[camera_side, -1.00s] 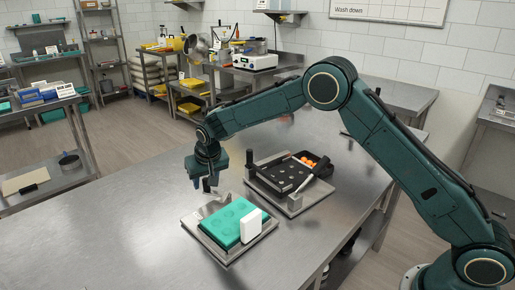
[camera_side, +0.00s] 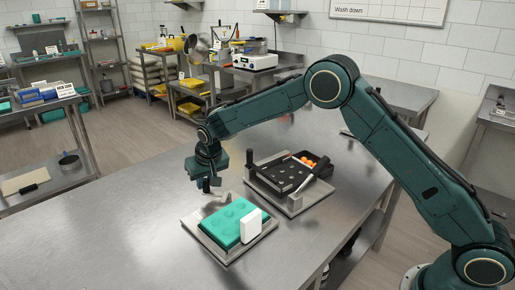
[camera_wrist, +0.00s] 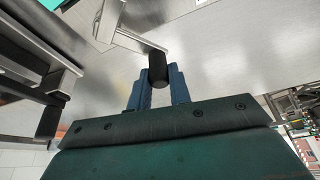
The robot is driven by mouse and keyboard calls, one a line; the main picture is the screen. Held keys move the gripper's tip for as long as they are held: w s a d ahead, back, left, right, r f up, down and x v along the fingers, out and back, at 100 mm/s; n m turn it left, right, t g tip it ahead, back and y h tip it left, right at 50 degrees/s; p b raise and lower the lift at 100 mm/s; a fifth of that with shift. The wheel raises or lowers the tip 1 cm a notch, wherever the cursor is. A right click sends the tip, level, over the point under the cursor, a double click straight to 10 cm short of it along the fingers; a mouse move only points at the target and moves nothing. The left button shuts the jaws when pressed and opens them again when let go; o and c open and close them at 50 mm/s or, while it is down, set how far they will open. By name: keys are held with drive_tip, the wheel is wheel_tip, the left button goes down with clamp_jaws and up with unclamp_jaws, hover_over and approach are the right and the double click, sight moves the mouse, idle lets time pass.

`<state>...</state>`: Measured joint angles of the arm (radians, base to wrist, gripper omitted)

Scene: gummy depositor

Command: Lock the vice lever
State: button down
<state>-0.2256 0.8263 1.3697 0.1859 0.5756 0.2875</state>
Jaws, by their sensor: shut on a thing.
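The vice (camera_side: 222,250) is a grey plate on the steel table, with a teal mould (camera_side: 238,218) on it and a white block (camera_side: 251,224) at its right side. The vice lever (camera_side: 215,197) is a pale metal bar at the back left of the vice. Its black grip (camera_wrist: 157,67) shows in the wrist view between two blue fingers. My gripper (camera_side: 206,185) is shut on that grip, with fingertips (camera_wrist: 157,82) on both sides. The mould shows only as a teal corner (camera_wrist: 50,3) in the wrist view.
Behind the vice is a second grey plate (camera_side: 293,208) with a dark tray (camera_side: 283,176), orange pieces (camera_side: 308,161) and a black-handled clamp (camera_side: 305,180). The steel table (camera_side: 130,235) is clear to the left and in front.

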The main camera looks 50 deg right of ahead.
drive_tip(key=n, duration=0.1)
drive_tip(key=s+a+n+y, duration=0.1)
drive_tip(key=n, duration=0.1)
drive_tip(key=s+n+y, duration=0.1)
drive_tip(key=n, duration=0.1)
drive_tip(key=shift+a, duration=0.4)
drive_tip(key=s+n, duration=0.1)
drive_tip(key=n, duration=0.1)
drive_tip(key=n+y, duration=0.1)
drive_tip(key=shift+s+a+n+g, duration=0.35)
drive_tip(key=shift+s+n+g, duration=0.05)
drive_tip(key=shift+s+a+n+g+y, duration=0.15)
drive_tip(key=shift+s+n+y, duration=0.2)
drive_tip(key=shift+n, duration=0.3)
drive_tip(key=shift+s+d+n+g+y, duration=0.15)
drive_tip(key=shift+s+n+y, duration=0.15)
drive_tip(key=shift+n, duration=0.35)
drive_tip(key=shift+a, duration=0.1)
drive_tip(key=c, duration=1.3)
unclamp_jaws()
drive_tip(key=shift+r, duration=0.1)
drive_tip(key=shift+v, duration=6.85)
